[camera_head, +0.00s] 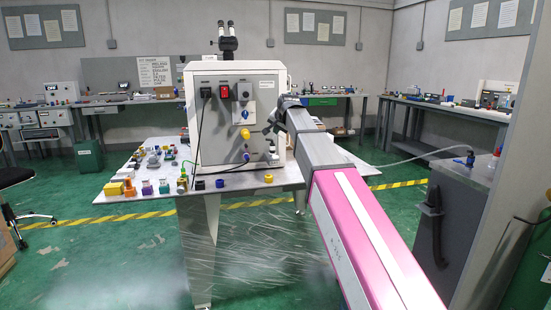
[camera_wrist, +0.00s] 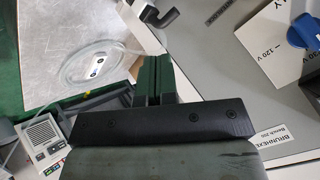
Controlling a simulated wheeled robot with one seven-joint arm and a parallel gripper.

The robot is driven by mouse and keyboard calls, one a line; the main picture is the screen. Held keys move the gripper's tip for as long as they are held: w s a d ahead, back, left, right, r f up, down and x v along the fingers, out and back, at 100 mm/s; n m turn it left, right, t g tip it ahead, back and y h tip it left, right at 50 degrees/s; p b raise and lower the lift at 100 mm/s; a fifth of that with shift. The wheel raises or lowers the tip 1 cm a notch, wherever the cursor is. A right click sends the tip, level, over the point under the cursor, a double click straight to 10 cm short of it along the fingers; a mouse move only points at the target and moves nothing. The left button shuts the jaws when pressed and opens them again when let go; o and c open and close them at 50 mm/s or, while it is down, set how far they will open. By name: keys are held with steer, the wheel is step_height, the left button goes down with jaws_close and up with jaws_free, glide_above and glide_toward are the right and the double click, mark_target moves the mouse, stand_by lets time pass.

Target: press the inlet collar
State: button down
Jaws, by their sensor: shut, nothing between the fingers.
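A white machine (camera_head: 235,125) stands on the table, with a grey front panel facing me. The panel carries a yellow round fitting (camera_head: 245,133), a blue-purple one (camera_head: 246,157) and a blue knob (camera_head: 245,114). I cannot tell which part is the inlet collar. My gripper (camera_head: 272,126) is at the panel's right edge, and its fingers are partly hidden. In the wrist view my gripper (camera_wrist: 154,76) is shut and empty beside the grey panel (camera_wrist: 220,80). The blue knob also shows there at the top right (camera_wrist: 303,30). A black bent handle (camera_wrist: 162,18) lies just beyond the fingertips.
The table (camera_head: 225,183) holds several small coloured parts at its left and loose caps near the front. In the wrist view, a clear coiled tube (camera_wrist: 75,70) lies left of the fingers and a white device (camera_wrist: 40,138) lower left. Open green floor (camera_head: 105,260) lies in front.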

mark_target(275, 157)
steer(key=shift+a+r, duration=0.1)
steer(key=shift+r, duration=0.2)
steer(key=shift+f, duration=0.15)
steer(key=shift+f, duration=4.3)
steer(key=shift+f, duration=0.2)
steer(key=shift+f, duration=0.2)
steer(key=shift+f, duration=0.85)
steer(key=shift+r, duration=1.3)
